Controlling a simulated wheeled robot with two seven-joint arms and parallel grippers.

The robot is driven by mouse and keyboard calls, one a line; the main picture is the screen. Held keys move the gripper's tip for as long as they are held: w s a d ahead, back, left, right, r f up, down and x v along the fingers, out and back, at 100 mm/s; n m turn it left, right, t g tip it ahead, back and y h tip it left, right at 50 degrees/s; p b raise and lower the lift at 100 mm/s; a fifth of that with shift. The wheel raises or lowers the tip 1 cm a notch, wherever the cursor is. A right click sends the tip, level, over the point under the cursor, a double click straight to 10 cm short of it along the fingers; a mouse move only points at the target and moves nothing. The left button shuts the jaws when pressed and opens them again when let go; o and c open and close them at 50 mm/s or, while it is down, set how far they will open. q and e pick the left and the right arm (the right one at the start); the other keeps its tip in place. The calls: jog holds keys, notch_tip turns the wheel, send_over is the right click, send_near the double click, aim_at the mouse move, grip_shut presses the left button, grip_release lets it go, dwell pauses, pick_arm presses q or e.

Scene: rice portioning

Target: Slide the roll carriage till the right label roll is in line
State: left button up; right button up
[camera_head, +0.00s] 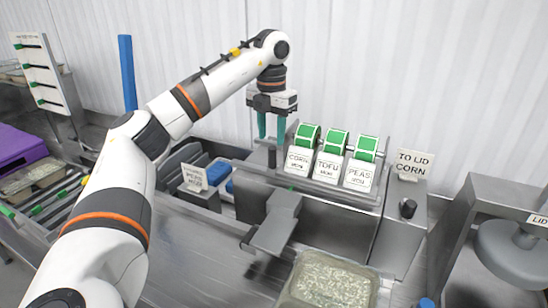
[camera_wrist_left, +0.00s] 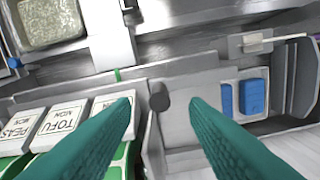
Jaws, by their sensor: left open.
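The roll carriage (camera_head: 287,183) carries three green-and-white label rolls with cards reading CORN (camera_head: 299,160), TOFU (camera_head: 327,168) and PEAS (camera_head: 358,175). A dark upright knob (camera_head: 271,157) stands at the carriage's left end. My left gripper (camera_head: 271,137) points down above this knob, its two teal fingers apart. In the left wrist view the knob (camera_wrist_left: 158,97) shows between the open fingertips, with clear space on both sides. The TOFU card (camera_wrist_left: 61,124) and PEAS card (camera_wrist_left: 17,128) are at the left there. My right gripper is not in view.
A sign reading TO LID CORN (camera_head: 413,163) stands right of the rolls, above another dark knob (camera_head: 408,208). A grey chute (camera_head: 276,230) slopes down in front of the carriage. A rice-filled tray (camera_head: 330,282) is at the front. Blue blocks (camera_head: 217,172) lie in a bin at left.

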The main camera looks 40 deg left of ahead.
aim_at(272, 156)
pick_arm(q)
notch_tip(272, 156, down, 7)
jog(key=shift+w+f+p, duration=0.1)
jog(key=shift+p, duration=0.4)
grip_shut()
